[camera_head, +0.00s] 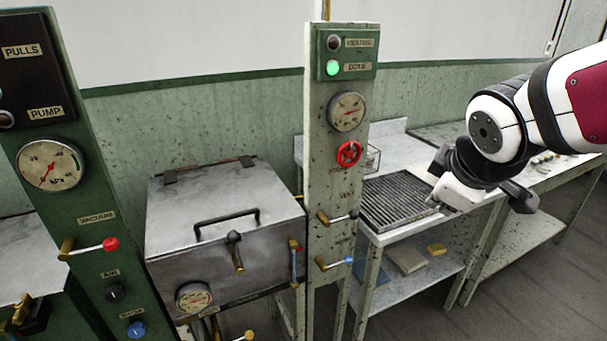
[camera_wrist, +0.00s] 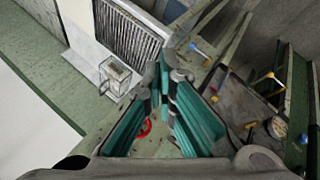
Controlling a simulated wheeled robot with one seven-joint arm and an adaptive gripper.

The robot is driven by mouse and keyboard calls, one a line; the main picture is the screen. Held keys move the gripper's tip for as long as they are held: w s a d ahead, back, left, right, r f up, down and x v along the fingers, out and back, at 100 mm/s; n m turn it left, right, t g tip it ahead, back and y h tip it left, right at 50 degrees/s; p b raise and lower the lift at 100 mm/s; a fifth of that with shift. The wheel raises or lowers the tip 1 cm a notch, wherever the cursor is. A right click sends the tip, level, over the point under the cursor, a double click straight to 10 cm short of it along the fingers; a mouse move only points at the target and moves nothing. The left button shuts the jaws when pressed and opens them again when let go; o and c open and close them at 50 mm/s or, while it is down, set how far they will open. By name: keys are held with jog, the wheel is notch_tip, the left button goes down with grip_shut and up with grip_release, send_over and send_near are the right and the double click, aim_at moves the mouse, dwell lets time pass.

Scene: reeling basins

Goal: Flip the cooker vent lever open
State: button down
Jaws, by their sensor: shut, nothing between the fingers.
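The vent lever (camera_head: 340,217) is on the green cooker post (camera_head: 332,160) in the head view, below the red steam wheel (camera_head: 348,154). It has a brass body and a rod to the right ending in a black knob, roughly level. A blue-knobbed lever (camera_head: 335,263) is below it. My gripper (camera_head: 436,200) is right of the post, apart from the lever, over the grated bench. In the wrist view its teal fingers (camera_wrist: 170,70) are together with nothing between them. The red wheel (camera_wrist: 143,130) shows partly behind them; I cannot make out the vent lever there.
The metal cooker box (camera_head: 225,225) with a handled lid stands left of the post. A second post (camera_head: 85,200) with gauge and red-knobbed lever is at far left. The grate (camera_head: 397,198) lies on the bench right of the post. A clear box (camera_wrist: 115,76) stands nearby.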

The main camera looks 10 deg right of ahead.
jog(key=w+d+f+n+t+y+p, duration=0.15)
jog(key=w+f+n, duration=0.25)
jog(key=w+n, duration=0.4)
jog(key=w+d+f+n+t+y+b, duration=0.1)
jog(key=w+d+f+n, duration=0.15)
jog(key=w+n, duration=0.5)
jog(key=a+f+n+g+y, duration=0.1)
jog(key=a+f+n+y, duration=0.1)
jog(key=f+n, duration=0.5)
jog(key=a+f+n+g+y+p, duration=0.1)
jog(key=a+f+n+y, duration=0.2)
jog(key=f+n, duration=0.4)
jog(key=shift+s+a+f+y, duration=0.15)
jog(key=shift+s+f+y, duration=0.25)
jog(key=shift+y, duration=0.25)
jog(key=x, duration=1)
jog(key=shift+w+d+r+p, duration=0.15)
jog(key=shift+w+r+p, duration=0.1)
jog(key=shift+w+r, duration=0.45)
jog(key=shift+w+d+r+p, duration=0.2)
jog(key=shift+w+r, duration=0.2)
jog(key=shift+r, duration=0.6)
